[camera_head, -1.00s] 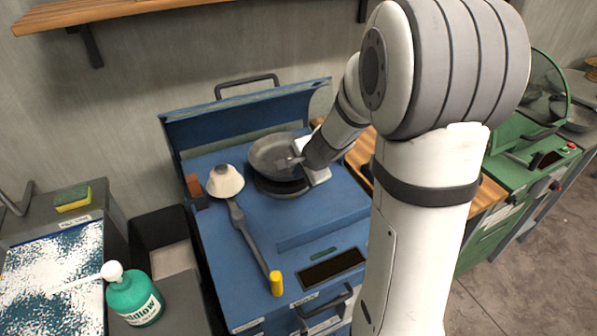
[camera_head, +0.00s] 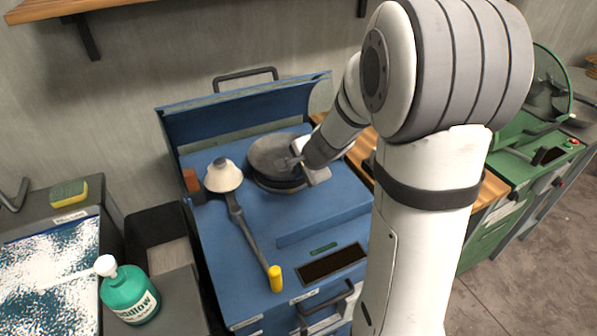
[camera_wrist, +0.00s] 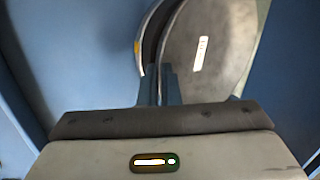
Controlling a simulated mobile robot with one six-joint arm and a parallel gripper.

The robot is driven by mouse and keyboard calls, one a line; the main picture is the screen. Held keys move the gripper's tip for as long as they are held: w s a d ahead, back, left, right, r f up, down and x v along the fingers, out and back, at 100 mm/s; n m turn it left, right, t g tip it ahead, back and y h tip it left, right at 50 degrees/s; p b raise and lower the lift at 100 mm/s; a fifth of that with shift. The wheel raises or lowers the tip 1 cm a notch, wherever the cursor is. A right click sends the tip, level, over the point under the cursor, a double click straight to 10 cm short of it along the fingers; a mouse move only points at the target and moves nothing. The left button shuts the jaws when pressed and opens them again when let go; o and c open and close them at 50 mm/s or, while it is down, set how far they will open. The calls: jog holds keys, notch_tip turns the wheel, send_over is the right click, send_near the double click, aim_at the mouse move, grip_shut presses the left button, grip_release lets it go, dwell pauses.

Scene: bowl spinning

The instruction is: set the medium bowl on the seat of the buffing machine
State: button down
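The medium bowl (camera_head: 270,152), a dark grey shallow bowl, is over the round dark seat (camera_head: 282,187) on the blue buffing machine (camera_head: 325,208). It looks low on the seat, almost level; I cannot tell whether it rests fully. My gripper (camera_head: 296,162) is at the bowl's right side. In the wrist view, my gripper (camera_wrist: 161,85) has its fingers close together on the rim of the bowl (camera_wrist: 212,70), which has a pale mark. A dark curved edge, seemingly the seat (camera_wrist: 150,38), shows beside it at left. The bowl's underside is hidden.
A swing arm with a cream buffing pad (camera_head: 223,176) and yellow handle (camera_head: 275,278) lies left of the bowl. The machine's raised blue lid (camera_head: 240,112) stands behind. A green bottle (camera_head: 130,294) and sponge (camera_head: 69,192) are at left, a green machine (camera_head: 515,165) at right.

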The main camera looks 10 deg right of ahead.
jog(key=c, duration=1.6)
grip_release()
jog(key=shift+o, duration=0.2)
jog(key=shift+r, duration=0.1)
jog(key=p+v, duration=0.2)
jog(key=v, duration=0.5)
jog(key=shift+s+r, duration=0.2)
jog(key=s+a+r+n+g+h, duration=0.1)
jog(key=s+r+n, duration=0.1)
jog(key=s+n, duration=0.5)
jog(key=s+a+r+n+g+h, duration=0.1)
jog(key=s+r+n+g, duration=0.1)
jog(key=s+n, duration=0.5)
jog(key=s, duration=0.6)
jog(key=shift+r, duration=0.35)
